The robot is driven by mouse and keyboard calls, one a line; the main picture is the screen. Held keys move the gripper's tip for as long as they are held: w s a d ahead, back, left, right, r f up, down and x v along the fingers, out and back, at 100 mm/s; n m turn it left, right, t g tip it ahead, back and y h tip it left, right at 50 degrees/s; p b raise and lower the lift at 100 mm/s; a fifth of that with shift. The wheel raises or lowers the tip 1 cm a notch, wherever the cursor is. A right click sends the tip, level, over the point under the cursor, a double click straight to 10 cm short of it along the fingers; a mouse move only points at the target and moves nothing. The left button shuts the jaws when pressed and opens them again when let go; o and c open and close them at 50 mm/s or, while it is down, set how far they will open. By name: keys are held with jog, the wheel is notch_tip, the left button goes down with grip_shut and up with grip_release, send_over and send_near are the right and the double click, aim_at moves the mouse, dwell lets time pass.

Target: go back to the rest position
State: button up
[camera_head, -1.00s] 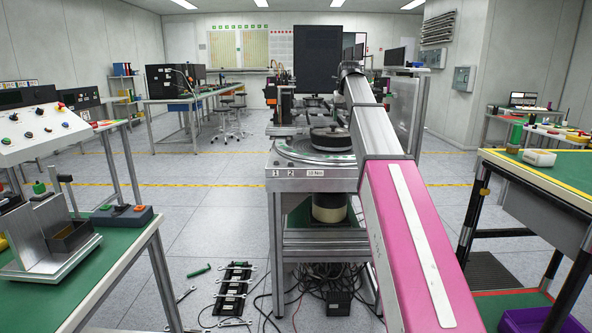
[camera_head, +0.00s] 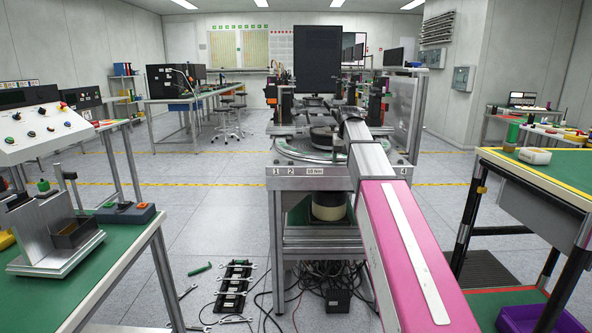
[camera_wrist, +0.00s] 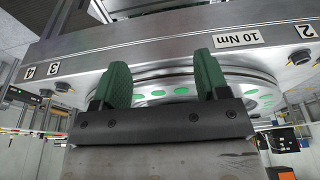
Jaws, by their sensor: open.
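My gripper (camera_wrist: 160,80) shows in the wrist view with two green fingers apart and nothing between them. Behind the fingers is a round metal turntable (camera_wrist: 262,84) with green spots, on the metal workstation (camera_wrist: 180,38). The wrist picture is upside down, so the "10 Nm" label reads inverted. In the head view my arm reaches forward over the right part of the same workstation (camera_head: 300,184). The fingers cannot be made out there. I cannot tell whether they touch the station.
A green bench (camera_head: 120,250) with a metal fixture (camera_head: 55,238) stands at left. A green-topped table (camera_head: 545,172) stands at right, close to my arm. Tools (camera_head: 235,285) and cables lie on the floor before the workstation. Open floor lies at centre left.

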jog(key=s+f+g, duration=0.1)
jog(key=s+f, duration=0.5)
jog(key=f, duration=0.5)
jog(key=s+f, duration=0.6)
jog(key=f, duration=0.5)
jog(key=s+f+g, duration=0.1)
jog(key=s+f, duration=1.6)
jog(key=s, duration=0.1)
jog(key=shift+s+g, duration=0.25)
jog(key=shift+g, duration=0.15)
